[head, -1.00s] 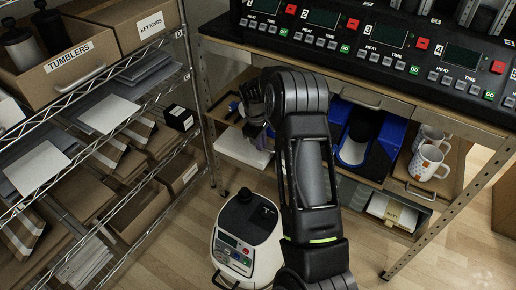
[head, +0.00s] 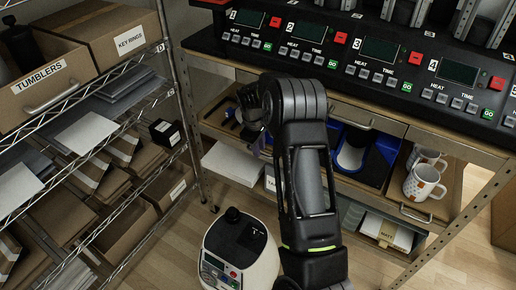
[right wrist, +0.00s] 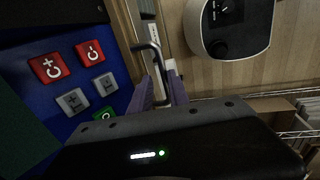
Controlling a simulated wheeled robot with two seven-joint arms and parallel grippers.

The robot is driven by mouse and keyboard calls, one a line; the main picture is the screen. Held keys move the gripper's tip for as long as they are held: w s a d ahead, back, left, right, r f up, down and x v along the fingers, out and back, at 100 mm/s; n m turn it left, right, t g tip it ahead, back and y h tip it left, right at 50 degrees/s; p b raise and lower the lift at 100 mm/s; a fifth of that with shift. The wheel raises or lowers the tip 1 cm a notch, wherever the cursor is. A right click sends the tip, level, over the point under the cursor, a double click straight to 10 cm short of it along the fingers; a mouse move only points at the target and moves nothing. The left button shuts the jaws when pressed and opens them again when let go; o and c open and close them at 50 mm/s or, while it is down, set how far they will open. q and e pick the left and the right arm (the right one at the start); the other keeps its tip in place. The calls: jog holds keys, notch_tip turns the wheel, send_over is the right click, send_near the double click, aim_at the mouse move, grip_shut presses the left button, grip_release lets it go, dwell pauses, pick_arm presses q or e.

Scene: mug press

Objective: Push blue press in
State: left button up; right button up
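The blue press (head: 385,150) sits on the shelf under the counter, partly hidden by my right arm. In the right wrist view its blue panel (right wrist: 112,42) with red and grey buttons fills the left side. My right gripper (head: 254,142) hangs in front of the shelf, left of the press. In the right wrist view its two purplish fingers (right wrist: 162,92) stand slightly apart beside the panel, and a grey bar handle (right wrist: 150,58) shows between and beyond them. I cannot tell whether they touch it. My left gripper is not in view.
White mugs (head: 425,182) stand right of the press. A white machine (head: 240,255) stands on the floor at front. A wire rack (head: 110,130) with boxes is at left. Heater controls (head: 380,65) line the counter.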

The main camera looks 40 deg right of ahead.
jog(key=shift+o, duration=1.2)
notch_tip(320, 180, up, 8)
jog(key=a, duration=0.1)
jog(key=shift+s+a+f, duration=0.15)
jog(key=shift+s+a, duration=0.05)
jog(key=shift+s, duration=0.05)
jog(key=shift+f, duration=0.1)
jog(key=s+a+f+m+y, duration=0.1)
jog(key=s+a+f+y, duration=0.1)
jog(key=a+f, duration=0.85)
jog(key=s+a+f+y, duration=0.2)
jog(key=a+f, duration=0.6)
jog(key=a, duration=0.6)
jog(key=s+a+f+m+y, duration=0.1)
jog(key=s+a+f+m, duration=0.1)
jog(key=s+a, duration=0.7)
jog(key=s+a+f+m+y+p, duration=0.1)
jog(key=s+a+f+m, duration=0.1)
jog(key=s+a, duration=0.8)
jog(key=shift+s+f, duration=0.45)
jog(key=shift+s, duration=0.5)
